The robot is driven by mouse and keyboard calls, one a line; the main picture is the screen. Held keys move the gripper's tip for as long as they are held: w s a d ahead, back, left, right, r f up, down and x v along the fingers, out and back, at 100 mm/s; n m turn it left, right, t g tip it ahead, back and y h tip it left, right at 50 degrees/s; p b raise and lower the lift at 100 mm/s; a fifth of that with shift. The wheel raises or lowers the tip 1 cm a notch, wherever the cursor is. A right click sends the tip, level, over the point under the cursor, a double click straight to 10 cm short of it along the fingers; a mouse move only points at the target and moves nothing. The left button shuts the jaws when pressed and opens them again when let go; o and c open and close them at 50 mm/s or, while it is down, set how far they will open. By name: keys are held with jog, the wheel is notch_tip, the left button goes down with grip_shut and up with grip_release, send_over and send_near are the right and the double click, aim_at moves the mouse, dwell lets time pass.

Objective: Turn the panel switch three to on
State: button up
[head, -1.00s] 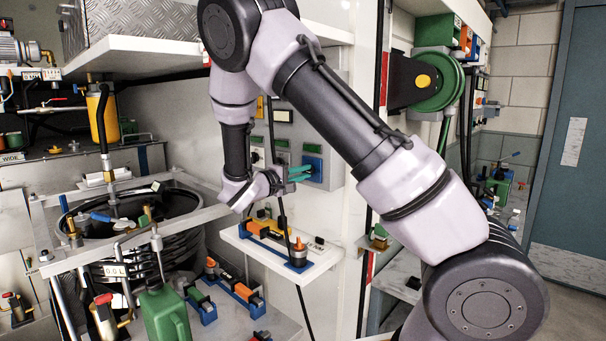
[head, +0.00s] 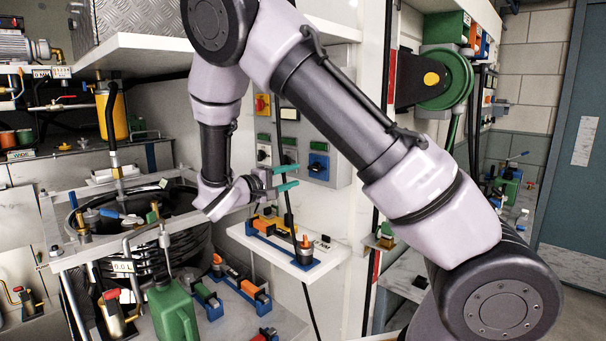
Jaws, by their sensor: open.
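A grey control panel (head: 335,140) on the white wall carries several switches. The lower row shows a white-plated switch (head: 264,154) at left, one in the middle (head: 290,157) partly behind my arm and gripper, and a blue-plated switch (head: 318,166) with a dark knob at right. A yellow-plated red switch (head: 262,106) sits above left. I cannot read the labels, so which is switch three, and its setting, is unclear. My gripper (head: 287,178) has teal fingertips, parted and empty, just left of the blue-plated switch and apart from it.
A white shelf (head: 290,258) with orange and blue fittings juts out below the panel. A dark cable hangs beside my gripper. A black tank (head: 150,235) in a frame stands at left, with a green can (head: 173,312) in front. A green reel (head: 447,78) is at right.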

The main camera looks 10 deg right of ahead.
jog(key=shift+v, duration=1.45)
jog(key=s+d+r+m+g+y, duration=0.1)
jog(key=s+d+m+g+y, duration=0.2)
jog(key=s+d+g, duration=0.35)
jog(key=s+d+r+m+g+y, duration=0.2)
jog(key=s+d+m+g+y, duration=0.1)
jog(key=d, duration=0.6)
jog(key=s+r+m+t+y, duration=0.5)
jog(key=s+r+y, duration=0.5)
jog(key=s, duration=0.3)
jog(key=shift+a+r+t+y, duration=0.3)
jog(key=shift+r+t, duration=0.25)
jog(key=shift+r, duration=0.35)
